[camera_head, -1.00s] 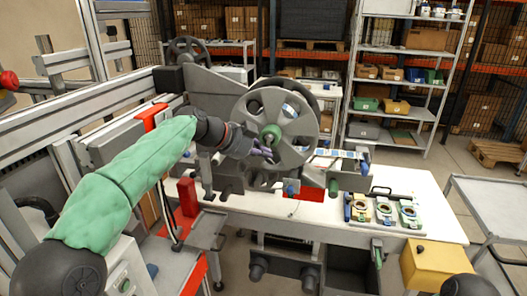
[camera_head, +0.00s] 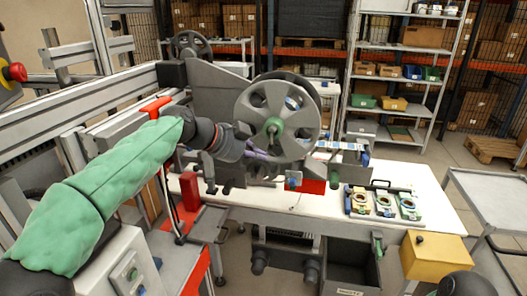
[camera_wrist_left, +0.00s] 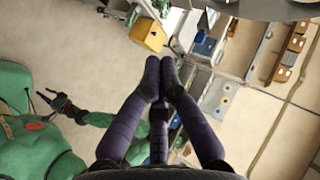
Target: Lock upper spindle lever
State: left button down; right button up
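A grey reel (camera_head: 245,123) with round holes hangs on the upper spindle of the machine.
A white table (camera_head: 430,195) carries several small coloured fixtures (camera_head: 383,204) at right. A yellow box (camera_head: 433,258) stands in front of it, beside a dark open bin (camera_head: 345,270). A grey cart (camera_head: 490,205) stands at far right, with storage shelves (camera_head: 395,120) behind.

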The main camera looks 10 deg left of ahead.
pick_arm(q)
jog(key=s+a, duration=0.4)
jog(key=s, duration=0.1)
jog(key=shift+s, duration=0.3)
jog(key=w+d+f+n+g+y, duration=0.1)
jog(key=w+f+n, duration=0.15)
jog(key=f, duration=0.75)
jog(key=w+f+n+g+y, duration=0.15)
jog(key=f+n, duration=0.25)
jog(key=f, duration=0.7)
jog(key=s+d+f+n+g, duration=0.1)
jog(key=s+f+n, duration=0.15)
jog(key=f, duration=0.75)
jog(key=s+d+f+n+g, duration=0.1)
jog(key=f+n, duration=0.3)
jog(key=f, duration=0.7)
jog(key=s+d+f+n+g, duration=0.1)
jog(key=s+f+n, duration=0.4)
jog(key=s+f, duration=0.5)
jog(key=s+d+f+n+g+y+p, duration=0.1)
jog(key=s+d+f+n, duration=0.3)
jog(key=s+f, duration=0.7)
jog(key=s+n+g, duration=0.1)
jog(key=s, duration=0.4)
jog(key=shift+s+d+n, duration=0.15)
jog(key=shift+s+n, duration=0.15)
jog(key=shift+n, duration=0.1)
jog(key=shift+f, duration=0.1)
